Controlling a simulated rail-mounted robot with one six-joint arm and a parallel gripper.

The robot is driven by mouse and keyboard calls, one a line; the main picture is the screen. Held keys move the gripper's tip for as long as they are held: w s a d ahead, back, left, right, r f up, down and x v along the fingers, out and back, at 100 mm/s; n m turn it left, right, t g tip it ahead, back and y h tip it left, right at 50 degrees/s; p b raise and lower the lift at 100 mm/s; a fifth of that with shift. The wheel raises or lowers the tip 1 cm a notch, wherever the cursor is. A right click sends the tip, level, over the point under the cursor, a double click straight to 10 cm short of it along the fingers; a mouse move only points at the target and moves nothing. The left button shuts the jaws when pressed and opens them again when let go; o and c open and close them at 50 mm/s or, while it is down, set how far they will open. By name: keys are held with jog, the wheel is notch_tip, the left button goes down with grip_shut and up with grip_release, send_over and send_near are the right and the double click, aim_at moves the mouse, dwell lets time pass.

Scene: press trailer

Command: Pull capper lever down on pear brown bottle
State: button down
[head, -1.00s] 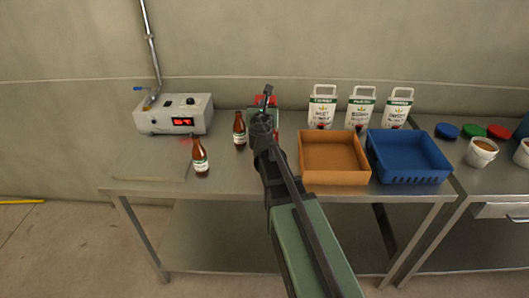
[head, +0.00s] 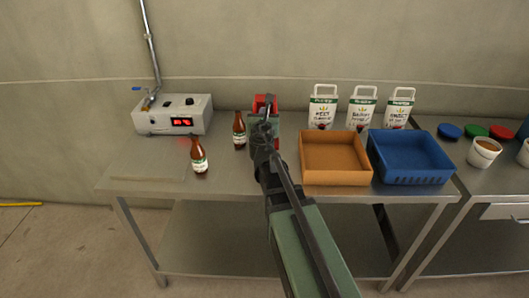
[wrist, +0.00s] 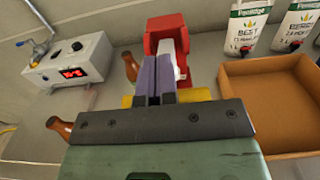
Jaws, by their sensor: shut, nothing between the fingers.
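The red capper (head: 259,101) stands at the back of the steel table, mostly hidden behind my arm in the head view. In the wrist view its red top (wrist: 165,27) and a pale upright part show just beyond my fingers. My gripper (wrist: 154,72) is shut and empty, its purple fingers together in front of the capper. I cannot tell whether they touch it, and its lever is not clearly distinguishable. Two brown bottles stand left of the capper: a nearer one (head: 199,157) and a farther one (head: 239,131). Their labels are too small to read. Any bottle under the capper is hidden.
A grey box with a red display (head: 175,115) stands at the back left. An orange-brown tray (head: 335,176) and a blue crate (head: 412,178) lie right of my arm, with several white pouches (head: 322,108) behind them. The table's front left is clear.

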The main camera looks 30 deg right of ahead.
jog(key=shift+s+a+f+b, duration=0.1)
jog(key=shift+s+f+b, duration=0.1)
jog(key=shift+f+b, duration=0.55)
jog(key=shift+s+a+f+b, duration=0.1)
jog(key=shift+s+f+b, duration=0.05)
jog(key=shift+f+b, duration=0.55)
notch_tip(320, 180, down, 2)
jog(key=shift+f+b, duration=0.15)
jog(key=shift+b, duration=0.85)
jog(key=shift+r, duration=0.2)
jog(key=shift+r+p, duration=0.1)
jog(key=shift+p, duration=0.2)
jog(key=shift+s+a+r+p, duration=0.1)
jog(key=shift+s+r+p, duration=0.1)
jog(key=shift+r+p, duration=0.15)
jog(key=r+p, duration=0.1)
jog(key=s+r+p, duration=0.1)
jog(key=s+a+r+p, duration=0.1)
jog(key=r+p, duration=0.1)
jog(key=shift+s+a+r, duration=0.1)
jog(key=shift+s, duration=0.1)
